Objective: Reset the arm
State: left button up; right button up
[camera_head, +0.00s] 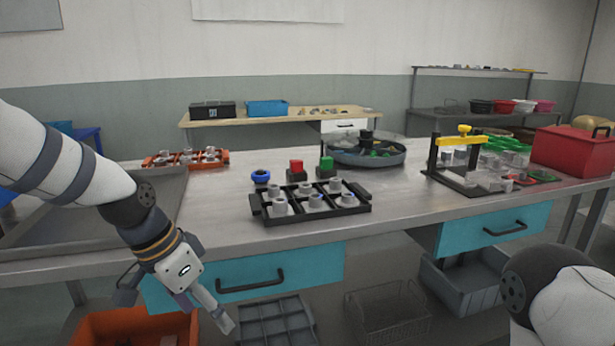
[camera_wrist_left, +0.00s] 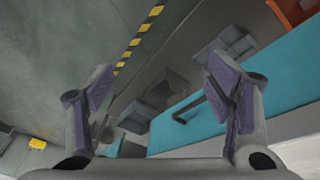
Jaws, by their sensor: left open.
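My left arm comes in from the left in the head view. Its gripper (camera_head: 205,308) hangs in front of the table's front edge, before a teal drawer, pointing down and to the right. In the left wrist view the left gripper (camera_wrist_left: 160,105) has its two purple-padded fingers wide apart with nothing between them. Part of my right arm (camera_head: 560,300) shows at the lower right of the head view. The right gripper is out of view.
The metal table (camera_head: 400,205) holds a black rack (camera_head: 312,212) with grey parts, an orange rack (camera_head: 160,163), a round grey tray (camera_head: 365,158), a yellow-topped black frame (camera_head: 432,160) and a red box (camera_head: 570,152). Below are teal drawers (camera_head: 310,264), an orange bin (camera_head: 95,325) and grey crates (camera_head: 465,290).

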pick_arm(q)
jog(key=s+a+f+n+g+y, duration=0.15)
jog(key=s+f+n, duration=0.35)
jog(key=s+f, duration=1.6)
jog(key=s+a+f+n+g+y, duration=0.1)
jog(key=s+a, duration=0.1)
jog(key=s, duration=0.6)
jog(key=s+a+f+n, duration=0.2)
jog(key=s, duration=0.6)
jog(key=shift+a+f+g+y, duration=0.2)
jog(key=shift+f+g+y, duration=0.1)
jog(key=shift+g+y, duration=0.05)
